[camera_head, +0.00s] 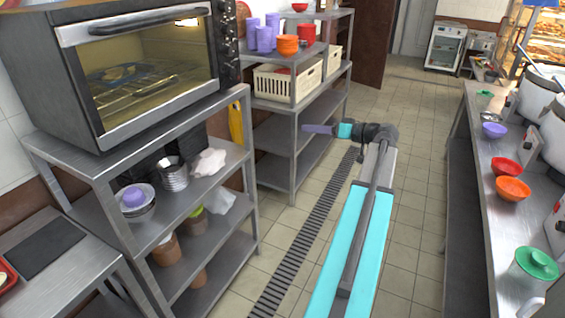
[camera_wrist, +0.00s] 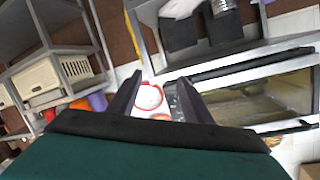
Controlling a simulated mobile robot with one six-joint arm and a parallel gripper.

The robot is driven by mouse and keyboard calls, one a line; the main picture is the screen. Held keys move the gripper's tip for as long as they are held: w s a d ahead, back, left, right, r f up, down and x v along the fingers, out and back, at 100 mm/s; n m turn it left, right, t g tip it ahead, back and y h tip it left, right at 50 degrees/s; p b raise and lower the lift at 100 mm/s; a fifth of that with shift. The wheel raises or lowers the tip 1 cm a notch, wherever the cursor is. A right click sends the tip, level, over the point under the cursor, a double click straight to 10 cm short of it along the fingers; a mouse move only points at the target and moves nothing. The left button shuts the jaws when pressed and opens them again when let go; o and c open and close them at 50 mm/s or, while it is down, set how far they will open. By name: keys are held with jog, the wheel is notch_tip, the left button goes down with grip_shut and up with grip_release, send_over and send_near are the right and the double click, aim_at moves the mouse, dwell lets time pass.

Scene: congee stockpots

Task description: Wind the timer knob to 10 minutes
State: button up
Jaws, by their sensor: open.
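The oven (camera_head: 100,115) stands on the top of a steel shelf unit at the left of the head view. Its dark control panel (camera_head: 228,40) is on the right side of its front, with several small dark knobs. I cannot tell which one is the timer knob or read its setting. My gripper (camera_head: 318,129) is out over the aisle, to the right of the oven and apart from it. In the wrist view my gripper (camera_wrist: 160,80) is open and empty. The oven (camera_wrist: 262,92) shows tilted there at the right, its panel partly behind a finger.
A shelf (camera_head: 310,78) with a white crate (camera_head: 275,84), purple cups and orange bowls stands beyond the oven. Bowls and pots stand on the right counter (camera_head: 482,160). The floor aisle (camera_head: 412,190) between is clear.

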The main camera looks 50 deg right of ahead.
jog(key=s+d+r+t+h, duration=0.1)
jog(key=s+d+r, duration=0.2)
jog(key=s+r, duration=0.3)
jog(key=s+d+r+n+t+h, duration=0.1)
jog(key=s+d+r, duration=0.3)
jog(key=s+r, duration=0.3)
notch_tip(320, 180, up, 2)
jog(key=shift+d+r+t+h, duration=0.15)
jog(key=shift+r+t+h, duration=0.15)
jog(key=shift+h, duration=0.1)
jog(key=shift+f, duration=0.1)
jog(key=c, duration=0.4)
jog(key=shift+o, duration=0.2)
jog(key=shift+s, duration=0.1)
jog(key=shift+d, duration=0.1)
